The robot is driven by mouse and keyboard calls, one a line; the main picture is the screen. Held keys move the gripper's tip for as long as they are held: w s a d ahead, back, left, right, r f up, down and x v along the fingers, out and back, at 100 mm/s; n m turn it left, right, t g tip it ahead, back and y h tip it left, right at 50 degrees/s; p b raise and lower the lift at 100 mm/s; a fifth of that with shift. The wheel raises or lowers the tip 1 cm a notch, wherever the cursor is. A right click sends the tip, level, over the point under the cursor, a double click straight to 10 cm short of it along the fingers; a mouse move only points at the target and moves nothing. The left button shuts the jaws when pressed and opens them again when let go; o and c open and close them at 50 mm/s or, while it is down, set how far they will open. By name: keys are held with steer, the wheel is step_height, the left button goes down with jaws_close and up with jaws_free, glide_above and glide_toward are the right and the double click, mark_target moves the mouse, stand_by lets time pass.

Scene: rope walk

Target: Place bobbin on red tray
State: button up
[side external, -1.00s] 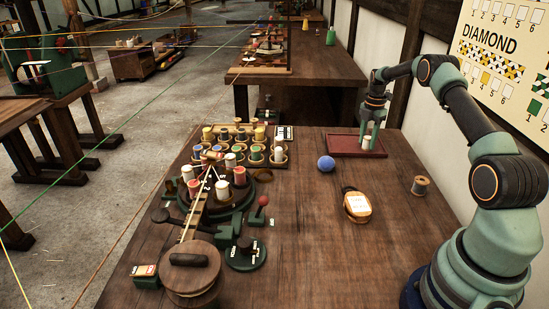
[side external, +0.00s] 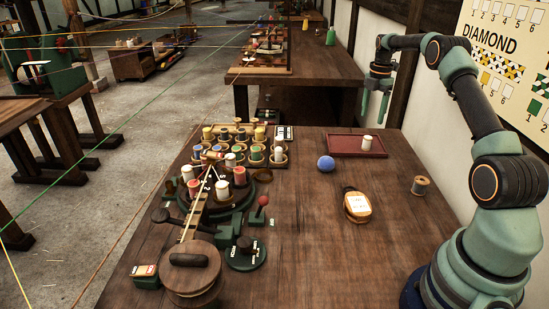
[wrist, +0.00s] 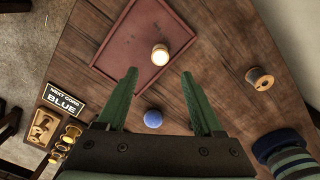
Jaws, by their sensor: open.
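A white bobbin (side external: 367,142) stands upright on the red tray (side external: 340,143) at the back right of the table. In the wrist view the bobbin (wrist: 160,54) is inside the rim of the red tray (wrist: 122,44), near one edge. My gripper (side external: 373,105) is open and empty, raised above the tray and apart from the bobbin. In the wrist view its two green fingers (wrist: 158,88) are spread, with nothing between them but table and tray behind.
A braiding stand (side external: 228,195) and a rack of coloured bobbins (side external: 240,143) fill the left. The table's middle right is mostly clear.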

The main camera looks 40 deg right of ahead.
steer(key=a+r+m+t+h, duration=0.1)
steer(key=a+r+m, duration=0.3)
steer(key=a+r, duration=0.55)
steer(key=a+r+m+t, duration=0.2)
steer(key=a+r+m, duration=0.3)
steer(key=a, duration=0.7)
steer(key=s+a+f+m+t+y, duration=0.1)
steer(key=s+a+m, duration=0.6)
steer(key=s+a, duration=0.7)
steer(key=shift+s+a+f+t, duration=0.15)
steer(key=shift+a+f+t, duration=0.25)
steer(key=shift+a+t, duration=0.6)
